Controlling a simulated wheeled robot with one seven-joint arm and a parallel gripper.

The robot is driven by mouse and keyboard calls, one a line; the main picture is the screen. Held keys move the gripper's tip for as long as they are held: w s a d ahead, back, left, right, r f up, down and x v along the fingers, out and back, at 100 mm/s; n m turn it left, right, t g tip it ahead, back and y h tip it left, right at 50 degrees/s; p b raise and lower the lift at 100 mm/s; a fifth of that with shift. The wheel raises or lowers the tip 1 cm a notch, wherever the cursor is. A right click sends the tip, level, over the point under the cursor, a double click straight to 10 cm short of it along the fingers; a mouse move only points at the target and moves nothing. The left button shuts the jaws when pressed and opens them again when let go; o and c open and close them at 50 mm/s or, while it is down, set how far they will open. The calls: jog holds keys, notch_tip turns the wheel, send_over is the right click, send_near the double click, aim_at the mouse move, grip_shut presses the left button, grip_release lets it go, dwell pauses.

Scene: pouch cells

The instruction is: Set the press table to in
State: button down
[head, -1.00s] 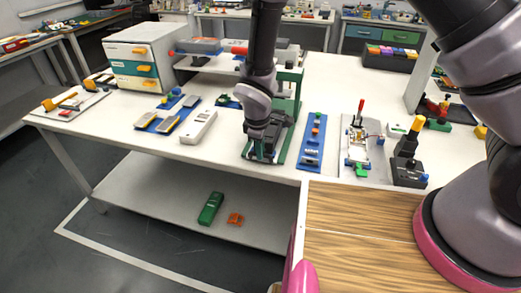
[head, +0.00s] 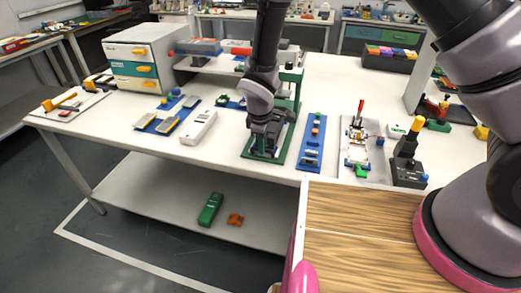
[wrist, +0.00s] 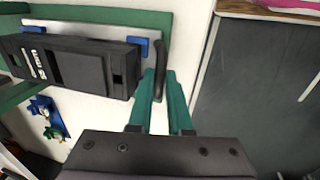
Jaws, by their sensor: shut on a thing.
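The press is a green frame (head: 297,88) on a green base near the front edge of the white table in the head view. Its press table is a black block (wrist: 88,68) with white lettering in the wrist view, lying over a grey plate with blue pieces. A dark upright handle (wrist: 160,62) stands at the block's right end. My gripper (wrist: 161,82) has its teal fingers on either side of this handle, shut on it. In the head view my gripper (head: 267,140) is low over the press base, and my wrist hides part of the press.
Left of the press lie a white power strip (head: 197,127) and a blue tray (head: 165,122) of cells. Right of it are a blue strip (head: 312,142), a white fixture board (head: 357,150) and a black joystick box (head: 408,165). A green object (head: 211,209) lies on the lower shelf.

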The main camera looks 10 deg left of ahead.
aim_at(275, 116)
jog(key=w, duration=0.5)
jog(key=w+d, duration=0.1)
jog(key=w, duration=1)
jog(key=shift+d, duration=0.15)
jog(key=shift+w, duration=0.4)
jog(key=shift+w+r, duration=0.1)
jog(key=c, duration=0.9)
grip_release()
jog(key=shift+o, duration=0.3)
notch_tip(275, 116, up, 10)
jog(key=s, duration=0.2)
jog(key=shift+r, duration=0.25)
jog(key=shift+s, duration=0.1)
